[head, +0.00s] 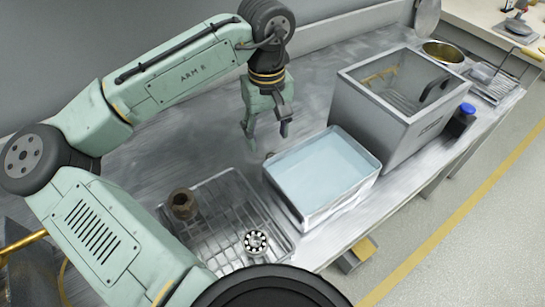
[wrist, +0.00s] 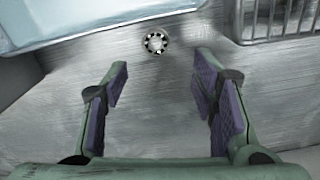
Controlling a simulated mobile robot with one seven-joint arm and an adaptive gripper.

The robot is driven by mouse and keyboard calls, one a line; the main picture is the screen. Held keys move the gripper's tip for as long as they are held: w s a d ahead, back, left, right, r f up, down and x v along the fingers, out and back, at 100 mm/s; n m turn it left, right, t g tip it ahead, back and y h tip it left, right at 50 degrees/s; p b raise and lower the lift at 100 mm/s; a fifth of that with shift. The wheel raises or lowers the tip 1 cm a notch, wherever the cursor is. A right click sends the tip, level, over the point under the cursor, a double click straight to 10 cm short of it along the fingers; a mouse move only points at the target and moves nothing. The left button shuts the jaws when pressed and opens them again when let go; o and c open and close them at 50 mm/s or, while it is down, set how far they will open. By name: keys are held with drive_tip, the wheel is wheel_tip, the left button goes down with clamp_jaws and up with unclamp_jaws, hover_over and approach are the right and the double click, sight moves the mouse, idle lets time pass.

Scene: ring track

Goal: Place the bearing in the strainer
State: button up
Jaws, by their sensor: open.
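A round metal bearing (wrist: 155,42) with dark gaps in its ring lies flat on the bare steel bench, ahead of my gripper in the wrist view. A small thing beside the tub's back corner (head: 269,155) is probably this bearing. A second ring-shaped bearing (head: 256,243) lies on the ribbed tray at the front left. My gripper (head: 268,132) is open and empty above the bench behind the tub; its spread fingers also show in the wrist view (wrist: 160,95). A slotted basket (head: 403,90) sits inside the grey tank. I cannot tell surely whether it is the strainer.
A tub of pale blue liquid (head: 300,213) stands between the ribbed tray (head: 222,240) and the grey tank (head: 410,130). A brown nut-like part (head: 183,204) is on the tray. A blue-capped bottle (head: 461,122), a round pan (head: 443,51) and a wire rack (head: 492,84) stand farther right.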

sight(272, 153)
drive_tip(key=f, duration=0.4)
drive_tip(key=f+p, duration=0.1)
drive_tip(key=f, duration=0.1)
drive_tip(key=shift+s+d+f, duration=0.2)
drive_tip(key=shift+s+d, duration=0.1)
drive_tip(key=shift+d, duration=0.1)
drive_tip(key=shift+c, duration=0.3)
clamp_jaws()
